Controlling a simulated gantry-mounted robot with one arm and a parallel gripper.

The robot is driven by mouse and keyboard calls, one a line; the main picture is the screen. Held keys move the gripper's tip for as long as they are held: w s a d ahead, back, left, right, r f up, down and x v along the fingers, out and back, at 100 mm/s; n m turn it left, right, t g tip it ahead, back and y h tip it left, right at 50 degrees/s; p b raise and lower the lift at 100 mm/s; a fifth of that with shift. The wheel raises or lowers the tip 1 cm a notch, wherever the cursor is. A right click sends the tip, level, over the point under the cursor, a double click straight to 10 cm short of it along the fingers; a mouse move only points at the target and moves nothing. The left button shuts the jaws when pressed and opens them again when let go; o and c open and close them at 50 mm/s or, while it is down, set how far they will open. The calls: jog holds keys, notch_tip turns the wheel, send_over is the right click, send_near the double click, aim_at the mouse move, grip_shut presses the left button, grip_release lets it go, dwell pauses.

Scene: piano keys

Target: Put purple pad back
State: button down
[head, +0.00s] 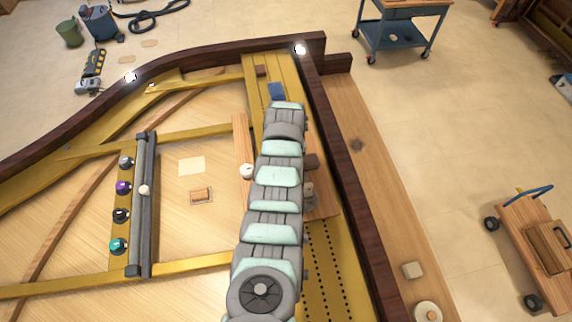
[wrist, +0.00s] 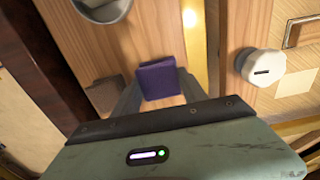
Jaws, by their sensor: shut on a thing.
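The purple pad (wrist: 162,78) is a small square block seen in the wrist view, in front of my gripper's jaws. My gripper (wrist: 158,92) is shut on it, with the grey fingers on either side of its lower part. The pad is above or near a light wooden board (wrist: 183,30); I cannot tell whether it touches it. In the head view the pad and my gripper's fingertips are hidden by my arm.
A white knob (head: 247,171) stands just left of my arm. A blue block (head: 277,91) lies beyond it. A wooden block (head: 201,194) and a pale square (head: 191,166) are further left. A dark raised rail (head: 345,180) runs along the right.

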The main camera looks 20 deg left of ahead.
jog(key=shift+f, duration=0.25)
jog(key=shift+f, duration=0.15)
jog(key=c, duration=0.6)
grip_release()
notch_tip(320, 180, up, 12)
jog(key=shift+s+d+r+b, duration=0.1)
jog(key=shift+d+r+b, duration=0.1)
jog(key=shift+b, duration=0.5)
jog(key=shift+a, duration=0.1)
